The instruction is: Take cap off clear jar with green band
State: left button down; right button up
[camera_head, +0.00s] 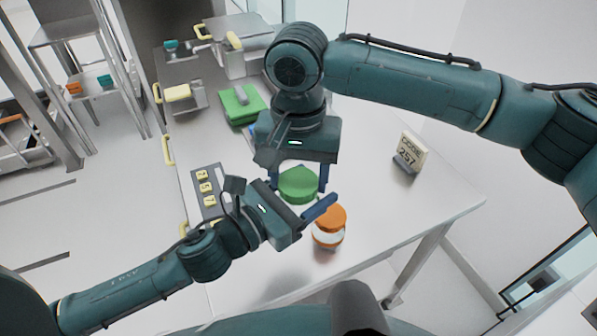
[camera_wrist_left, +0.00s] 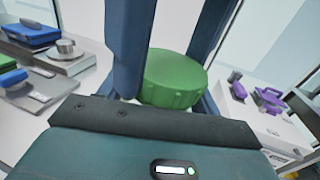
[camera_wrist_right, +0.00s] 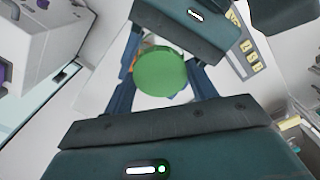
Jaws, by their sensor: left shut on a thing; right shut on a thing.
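The green cap (camera_head: 297,184) is round and shows between the two grippers in the head view. It also shows in the left wrist view (camera_wrist_left: 174,80) and the right wrist view (camera_wrist_right: 160,72). The clear jar and its green band are hidden beneath the cap and behind the fingers. My left gripper (camera_head: 305,193) comes in from the left and is shut around the jar at or below the cap. My right gripper (camera_head: 298,176) reaches down from above, its fingers on either side of the cap, shut on it. I cannot tell whether the cap sits on the jar.
A second jar with an orange cap (camera_head: 330,218) stands close to my left gripper's near finger. A sign reading "CODE 257" (camera_head: 409,155) stands at right. A panel of yellow buttons (camera_head: 205,188) lies at left.

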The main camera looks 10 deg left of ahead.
jog(key=o, duration=1.1)
jog(key=shift+a, duration=0.1)
jog(key=shift+r, duration=0.1)
jog(key=shift+r, duration=0.25)
notch_tip(320, 180, up, 4)
jog(key=shift+f, duration=0.1)
jog(key=shift+c, duration=0.6)
notch_tip(320, 180, up, 2)
jog(key=m, duration=0.3)
jog(key=shift+m, duration=0.4)
jog(key=r+m, duration=0.1)
jog(key=m, duration=0.1)
jog(key=shift+r+m, duration=0.1)
jog(key=shift+m, duration=0.2)
jog(key=shift+f, duration=3.9)
jog(key=shift+c, duration=0.4)
